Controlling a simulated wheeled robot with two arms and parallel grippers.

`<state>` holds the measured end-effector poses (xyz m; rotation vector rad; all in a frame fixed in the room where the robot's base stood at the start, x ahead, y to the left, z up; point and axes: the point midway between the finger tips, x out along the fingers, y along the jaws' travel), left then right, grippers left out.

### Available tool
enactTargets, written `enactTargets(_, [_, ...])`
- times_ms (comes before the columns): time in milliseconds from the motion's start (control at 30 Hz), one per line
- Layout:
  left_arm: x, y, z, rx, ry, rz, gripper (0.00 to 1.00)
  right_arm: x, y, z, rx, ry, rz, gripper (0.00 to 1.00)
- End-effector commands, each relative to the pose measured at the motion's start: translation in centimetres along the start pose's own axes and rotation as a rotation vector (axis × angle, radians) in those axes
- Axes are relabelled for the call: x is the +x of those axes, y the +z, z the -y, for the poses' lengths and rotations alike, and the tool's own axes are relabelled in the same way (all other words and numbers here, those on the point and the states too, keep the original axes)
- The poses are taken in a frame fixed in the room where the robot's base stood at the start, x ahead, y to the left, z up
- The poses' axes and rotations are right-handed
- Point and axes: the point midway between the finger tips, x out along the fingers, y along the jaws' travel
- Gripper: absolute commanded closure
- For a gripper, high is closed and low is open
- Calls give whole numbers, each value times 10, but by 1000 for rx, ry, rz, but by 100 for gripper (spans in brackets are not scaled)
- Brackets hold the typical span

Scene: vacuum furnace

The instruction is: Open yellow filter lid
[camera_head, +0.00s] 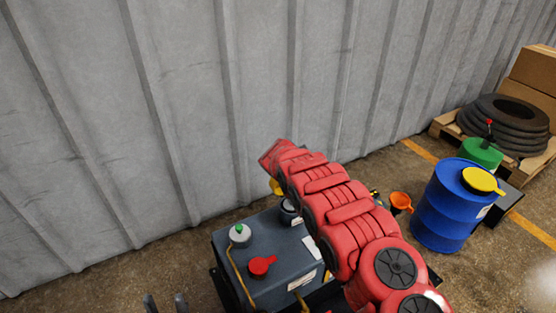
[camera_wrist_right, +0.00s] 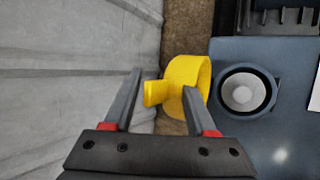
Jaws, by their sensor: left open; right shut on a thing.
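The yellow filter lid (camera_wrist_right: 188,74), a round cap with a tab, is held by my right gripper (camera_wrist_right: 162,82) in the right wrist view. The tab sits between the fingers. The lid is beside the grey machine's edge, apart from the round open port (camera_wrist_right: 245,91) on its top. In the head view a bit of yellow lid (camera_head: 276,187) shows past the end of my red right arm, which hides that gripper's fingers. The port (camera_head: 290,206) is partly hidden by the arm. My left gripper (camera_head: 166,304) is open and empty at the bottom edge.
The grey machine (camera_head: 222,257) also carries a white, green-topped cap (camera_head: 240,234) and a red cap (camera_head: 262,266). A corrugated wall (camera_head: 190,100) stands close behind. An orange funnel (camera_head: 401,201), blue barrel (camera_head: 447,207) and tyres (camera_head: 505,125) are to the right.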

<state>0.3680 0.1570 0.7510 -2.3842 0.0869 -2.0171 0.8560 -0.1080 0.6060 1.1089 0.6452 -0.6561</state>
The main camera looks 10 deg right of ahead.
Motion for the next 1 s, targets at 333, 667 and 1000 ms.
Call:
enactTargets(333, [28,-5,1,0,0,0,50,-49,3,-3,-7,2,-1,60])
enactTargets(667, [91,-15,4,0,0,0,50,-88,4,-7,-6,8,-2,60])
enactTargets(1000, [145,-25,7,0,0,0,50,-131,4,-9,-5,11,-3,60])
